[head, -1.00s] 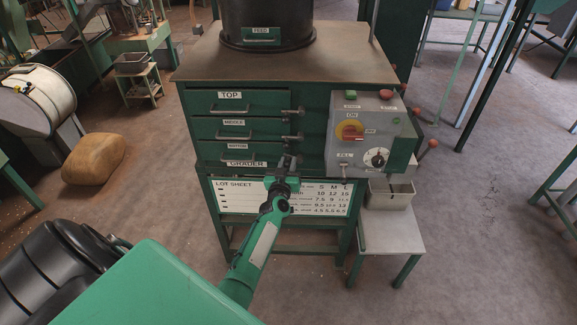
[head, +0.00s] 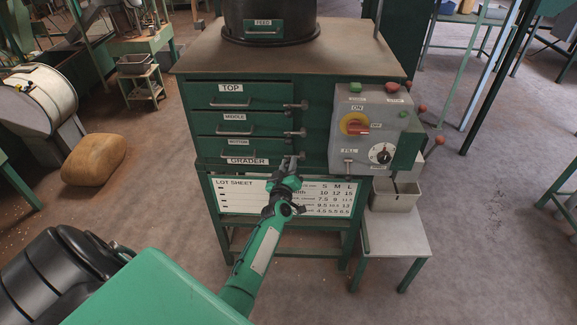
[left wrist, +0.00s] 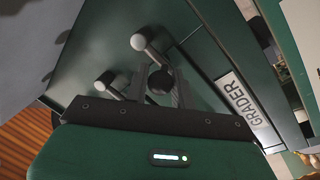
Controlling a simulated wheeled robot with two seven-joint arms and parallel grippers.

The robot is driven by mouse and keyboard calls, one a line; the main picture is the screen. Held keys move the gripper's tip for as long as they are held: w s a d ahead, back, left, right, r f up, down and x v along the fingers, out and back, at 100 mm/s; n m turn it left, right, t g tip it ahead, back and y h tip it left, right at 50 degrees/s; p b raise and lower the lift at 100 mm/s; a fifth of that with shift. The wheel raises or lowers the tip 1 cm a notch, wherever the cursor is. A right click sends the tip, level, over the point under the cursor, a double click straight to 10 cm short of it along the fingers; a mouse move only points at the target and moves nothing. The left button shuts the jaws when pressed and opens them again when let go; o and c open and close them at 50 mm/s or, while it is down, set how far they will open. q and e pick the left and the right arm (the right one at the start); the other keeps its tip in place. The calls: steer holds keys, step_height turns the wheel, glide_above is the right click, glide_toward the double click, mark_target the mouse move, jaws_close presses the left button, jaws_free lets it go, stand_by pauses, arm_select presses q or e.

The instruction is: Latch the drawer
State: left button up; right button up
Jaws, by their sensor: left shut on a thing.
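A green cabinet holds a top drawer (head: 265,95), a middle drawer (head: 270,124) and a bottom drawer (head: 265,150). All three fronts look about flush. The top latch (head: 302,106) and middle latch (head: 301,132) stick out at the drawers' right ends. My left gripper (head: 288,164) is at the right end of the bottom drawer, over its latch. In the left wrist view its fingers (left wrist: 161,88) are shut around a dark round knob (left wrist: 158,81), apparently the bottom latch's. Two paler knobs (left wrist: 138,41) (left wrist: 103,84) show close by. My fingers partly hide the bottom latch.
A grey control box (head: 372,130) with buttons and a red switch adjoins the latches on the right. Below it, a metal bin (head: 396,199) stands on a small side table (head: 395,240). A lot sheet board (head: 240,197) hangs under the drawers. Floor in front is clear.

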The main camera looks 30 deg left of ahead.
arm_select(q)
steer(key=o, duration=0.9)
steer(key=shift+s, duration=0.1)
steer(key=shift+s+d+f, duration=0.15)
steer(key=shift+s, duration=0.1)
steer(key=shift+b+v, duration=0.8)
steer(key=shift+v, duration=5.75)
